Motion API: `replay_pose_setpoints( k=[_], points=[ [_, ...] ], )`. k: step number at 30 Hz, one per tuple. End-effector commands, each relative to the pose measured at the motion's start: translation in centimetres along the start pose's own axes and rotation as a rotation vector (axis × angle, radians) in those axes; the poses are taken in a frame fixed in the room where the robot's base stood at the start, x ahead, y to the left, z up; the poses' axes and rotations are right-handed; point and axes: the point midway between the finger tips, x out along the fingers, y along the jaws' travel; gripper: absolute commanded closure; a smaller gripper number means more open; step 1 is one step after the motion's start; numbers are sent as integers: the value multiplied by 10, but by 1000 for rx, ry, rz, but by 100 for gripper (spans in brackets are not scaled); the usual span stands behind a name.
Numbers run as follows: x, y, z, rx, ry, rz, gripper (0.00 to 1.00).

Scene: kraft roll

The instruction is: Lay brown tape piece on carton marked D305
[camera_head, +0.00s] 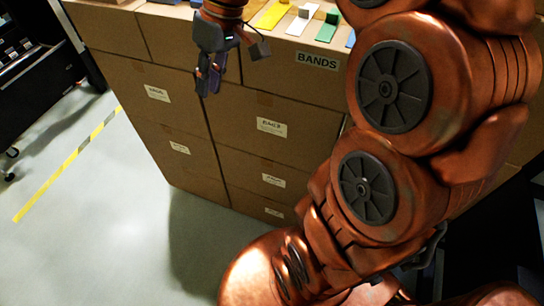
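My gripper (210,88) hangs fingers-down in front of the carton stack, near the top edge. Its dark fingers are close together; I cannot tell whether they are shut or hold a thin piece. Brown cartons with small white labels are stacked below the ledge. One label (158,93) is on the upper left carton (125,85), left of my gripper. Another (271,127) is on the upper right carton (290,145). The print is too small to read surely, so I cannot tell which is D305. I cannot make out a separate brown tape piece.
Yellow (272,15), white (300,22) and green (327,31) strips lie on top, behind a "BANDS" sign (317,60). My copper arm hides the right side. A dark rack (40,75) stands at left. Grey floor with a yellow-black line (68,163) is clear.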

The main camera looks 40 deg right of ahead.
Motion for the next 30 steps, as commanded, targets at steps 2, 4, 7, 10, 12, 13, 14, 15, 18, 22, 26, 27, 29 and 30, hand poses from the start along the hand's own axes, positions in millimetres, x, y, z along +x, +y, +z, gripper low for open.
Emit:
replay_pose_setpoints(
  k=[2,4,7,10,12,13,14,15,18,22,26,27,29,30],
  points=[
    [19,-13,28,29,-53,31,82],
    [33,-20,51,59,-88,64,82],
    [53,-27,86,105,-137,112,82],
    [71,-29,122,151,-179,168,82],
    [82,-29,146,182,-203,205,82],
    [87,-28,156,194,-212,219,82],
    [90,-28,165,206,-220,234,82],
    [95,-26,177,220,-231,252,82],
    [104,-24,197,249,-244,286,82],
    [110,-21,212,269,-254,310,79],
    [111,-20,215,275,-255,316,79],
    [111,-20,215,275,-255,316,79],
    [111,-20,215,274,-255,315,79],
    [111,-20,215,274,-255,315,79]
  ],
)
